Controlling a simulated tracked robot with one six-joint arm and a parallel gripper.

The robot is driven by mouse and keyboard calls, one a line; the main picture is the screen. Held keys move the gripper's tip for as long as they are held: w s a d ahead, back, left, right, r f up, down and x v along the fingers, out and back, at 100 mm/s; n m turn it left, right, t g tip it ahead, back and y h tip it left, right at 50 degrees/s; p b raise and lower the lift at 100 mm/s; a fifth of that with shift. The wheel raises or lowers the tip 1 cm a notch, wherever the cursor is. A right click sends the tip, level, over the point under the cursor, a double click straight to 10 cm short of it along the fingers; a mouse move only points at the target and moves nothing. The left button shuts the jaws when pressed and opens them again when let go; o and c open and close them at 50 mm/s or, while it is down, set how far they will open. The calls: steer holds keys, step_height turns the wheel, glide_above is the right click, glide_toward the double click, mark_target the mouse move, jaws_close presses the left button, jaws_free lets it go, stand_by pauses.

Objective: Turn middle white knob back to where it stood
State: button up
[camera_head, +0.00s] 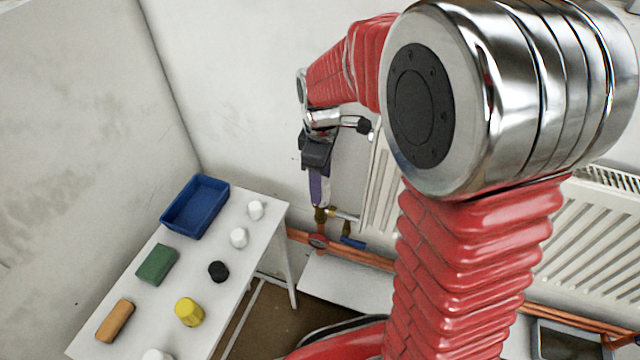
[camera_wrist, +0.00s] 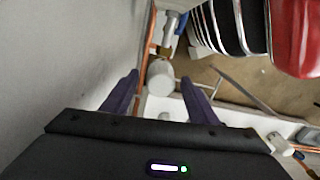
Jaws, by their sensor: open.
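A round white knob (camera_wrist: 160,78) shows in the wrist view, end-on between the tips of my gripper's two purple fingers (camera_wrist: 161,77). There is a visible gap on the left side and a narrower one on the right. The fingers stand apart, with nothing clamped. In the head view my gripper (camera_head: 319,203) points down beside the wall, just above the pipe fittings; the knob at its tips is hidden there. Another white knob (camera_wrist: 280,143) shows at the lower right of the wrist view. I cannot tell the knob's turn angle, nor confirm which one is the middle knob.
White radiators stand along the wall, with copper pipes (camera_head: 378,262) below. A blue-handled valve (camera_head: 352,241) sits close to my gripper. A white table (camera_head: 140,330) at left carries a blue tray (camera_head: 166,219), a green block (camera_head: 157,264), an orange block (camera_head: 115,320), a yellow piece (camera_head: 189,311) and several loose caps.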

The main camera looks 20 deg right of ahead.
step_height(320, 180, up, 12)
stand_by(0.4)
stand_by(0.3)
steer(key=m, duration=1.2)
steer(key=r+m, duration=0.1)
steer(key=m, duration=0.6)
steer(key=shift+f, duration=0.1)
step_height(320, 180, down, 14)
steer(key=shift+r, duration=0.1)
stand_by(0.5)
